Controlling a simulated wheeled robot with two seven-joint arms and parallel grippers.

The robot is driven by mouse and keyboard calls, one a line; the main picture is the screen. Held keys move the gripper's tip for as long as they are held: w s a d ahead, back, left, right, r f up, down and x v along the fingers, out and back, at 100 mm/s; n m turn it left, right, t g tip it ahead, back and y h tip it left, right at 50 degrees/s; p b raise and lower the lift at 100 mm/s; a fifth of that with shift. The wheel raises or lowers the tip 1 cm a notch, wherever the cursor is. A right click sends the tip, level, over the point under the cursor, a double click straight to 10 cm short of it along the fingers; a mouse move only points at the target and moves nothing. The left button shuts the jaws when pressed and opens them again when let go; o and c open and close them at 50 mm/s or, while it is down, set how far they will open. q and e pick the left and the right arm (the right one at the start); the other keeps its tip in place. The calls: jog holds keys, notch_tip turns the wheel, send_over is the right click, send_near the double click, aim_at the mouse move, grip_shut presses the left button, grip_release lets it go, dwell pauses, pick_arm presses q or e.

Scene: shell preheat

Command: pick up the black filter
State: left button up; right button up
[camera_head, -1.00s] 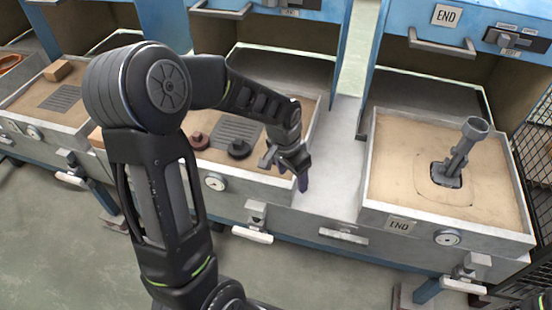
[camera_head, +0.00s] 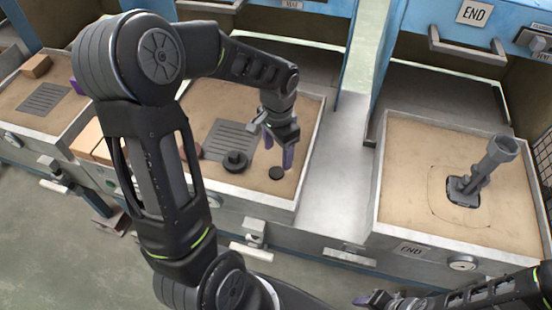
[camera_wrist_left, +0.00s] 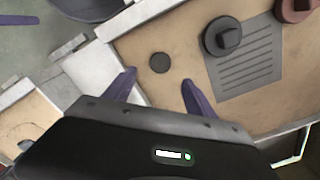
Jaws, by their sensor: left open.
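A small black disc (camera_head: 276,173) lies on the sandy tray bed near its front right; it also shows in the left wrist view (camera_wrist_left: 159,62). A larger round black piece with a square knob (camera_head: 236,162) lies to its left, beside a slotted plate. In the wrist view this knobbed piece (camera_wrist_left: 222,37) is right of the disc. I cannot tell which one is the filter. My left gripper (camera_head: 278,152) is open and empty, its purple fingers pointing down above the disc. In the wrist view the disc appears just beyond the gap between its fingertips (camera_wrist_left: 158,77). My right gripper (camera_head: 374,299) shows partly at the bottom edge.
The tray's raised grey walls (camera_head: 313,150) surround the bed. A slotted plate (camera_head: 229,138) lies behind the knobbed piece. A red-brown piece (camera_wrist_left: 297,10) shows in the wrist view. The right tray (camera_head: 400,180) holds an upright, tilted grey tube-shaped part (camera_head: 488,170).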

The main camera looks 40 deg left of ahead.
aim_at(276, 172)
pick_arm(q)
jog(key=shift+s+d+r, duration=0.1)
jog(key=shift+r, duration=0.05)
jog(key=shift+f, duration=1.4)
notch_tip(276, 172, down, 5)
jog(key=shift+s+f+p, duration=0.1)
jog(key=shift+p, duration=0.2)
jog(key=shift+c, duration=0.4)
grip_shut()
